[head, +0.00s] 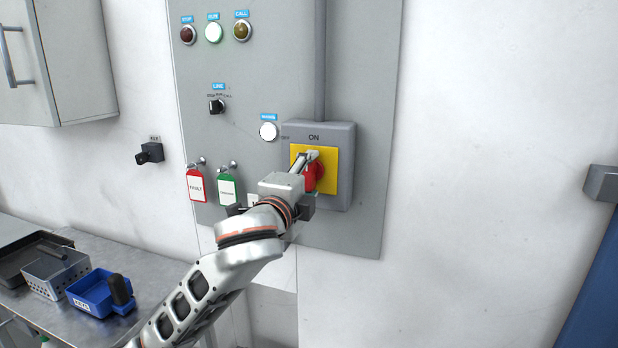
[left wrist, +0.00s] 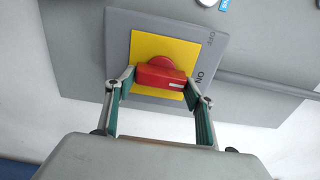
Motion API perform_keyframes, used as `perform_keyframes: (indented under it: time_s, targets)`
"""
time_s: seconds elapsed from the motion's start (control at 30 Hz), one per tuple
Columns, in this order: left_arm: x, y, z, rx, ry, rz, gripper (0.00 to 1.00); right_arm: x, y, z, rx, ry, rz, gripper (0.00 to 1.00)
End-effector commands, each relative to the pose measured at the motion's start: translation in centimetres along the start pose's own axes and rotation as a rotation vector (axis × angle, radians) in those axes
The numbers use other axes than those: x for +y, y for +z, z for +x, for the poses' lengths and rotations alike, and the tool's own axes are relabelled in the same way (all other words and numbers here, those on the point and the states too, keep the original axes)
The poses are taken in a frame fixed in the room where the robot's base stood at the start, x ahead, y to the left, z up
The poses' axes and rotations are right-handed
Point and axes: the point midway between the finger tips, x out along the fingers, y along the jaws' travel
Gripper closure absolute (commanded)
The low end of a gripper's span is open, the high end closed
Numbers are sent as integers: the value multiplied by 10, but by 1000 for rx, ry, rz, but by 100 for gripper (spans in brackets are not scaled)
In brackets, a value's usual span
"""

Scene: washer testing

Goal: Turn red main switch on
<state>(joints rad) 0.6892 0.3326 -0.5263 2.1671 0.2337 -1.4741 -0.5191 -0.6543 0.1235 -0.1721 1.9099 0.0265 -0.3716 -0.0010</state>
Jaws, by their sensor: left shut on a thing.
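The red main switch (head: 318,178) sits on a yellow square plate (head: 329,184) on a grey box (head: 346,150) marked ON at the top and OFF at the left. My left gripper (head: 309,163) is at the switch and partly hides it. In the left wrist view, the red handle (left wrist: 162,74) lies between the two fingers of the left gripper (left wrist: 158,86), which are shut on its ends. There the handle lies crosswise, with a pale mark at its right end, toward the ON label. My right gripper is not in view.
The grey wall panel (head: 372,85) carries several lamps, a black selector (head: 217,106), a white button (head: 268,131), and a red tag (head: 196,186) and green tag (head: 228,188) hanging near my arm. A bench (head: 130,262) with trays stands lower left.

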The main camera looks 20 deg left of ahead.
Motion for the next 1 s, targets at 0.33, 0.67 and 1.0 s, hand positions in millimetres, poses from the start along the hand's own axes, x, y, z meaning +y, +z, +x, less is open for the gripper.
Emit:
perform_keyframes:
  time_s: [0.33,0.67,1.0]
  targets:
    - [0,0,0,-1,0,2,29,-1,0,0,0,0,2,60]
    - [0,0,-26,2,0,-1,29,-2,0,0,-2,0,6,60]
    - [0,0,-71,0,0,1,29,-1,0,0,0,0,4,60]
